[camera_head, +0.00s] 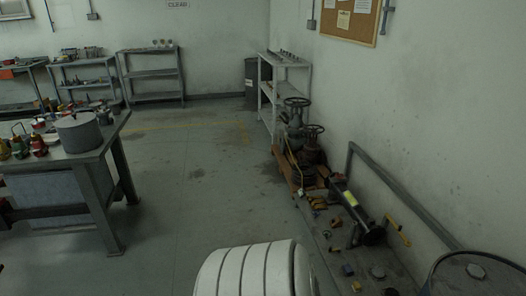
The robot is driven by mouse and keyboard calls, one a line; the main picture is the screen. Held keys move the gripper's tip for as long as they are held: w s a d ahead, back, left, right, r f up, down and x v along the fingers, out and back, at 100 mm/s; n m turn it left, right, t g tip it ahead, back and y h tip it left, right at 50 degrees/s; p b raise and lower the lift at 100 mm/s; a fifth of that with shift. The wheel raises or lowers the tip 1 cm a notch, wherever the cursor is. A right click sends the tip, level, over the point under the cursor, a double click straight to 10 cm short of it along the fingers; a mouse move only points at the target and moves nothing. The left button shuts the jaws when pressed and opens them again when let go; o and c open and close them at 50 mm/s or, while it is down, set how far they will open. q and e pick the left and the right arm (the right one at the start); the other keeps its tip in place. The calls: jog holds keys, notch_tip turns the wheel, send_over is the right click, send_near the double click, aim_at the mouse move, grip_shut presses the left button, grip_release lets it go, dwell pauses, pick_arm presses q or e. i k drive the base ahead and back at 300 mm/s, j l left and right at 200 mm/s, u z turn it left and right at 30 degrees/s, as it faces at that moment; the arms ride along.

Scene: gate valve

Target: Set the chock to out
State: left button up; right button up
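I cannot pick out the chock for certain at this distance. Two gate valves with handwheels stand at the right, near the wall. Several small yellow pieces lie on a low grey surface (338,262) nearer to me, too small to identify. Neither of my grippers is in view.
A workbench (95,155) with a large grey pot (79,132) stands left. Shelves (150,75) line the back wall. A drum (478,275) is at the lower right. A white ribbed shape fills the bottom centre. The middle floor is clear.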

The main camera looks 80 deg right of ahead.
aim_at(336, 222)
jog(key=l+z, duration=0.1)
jog(key=z, duration=3.3)
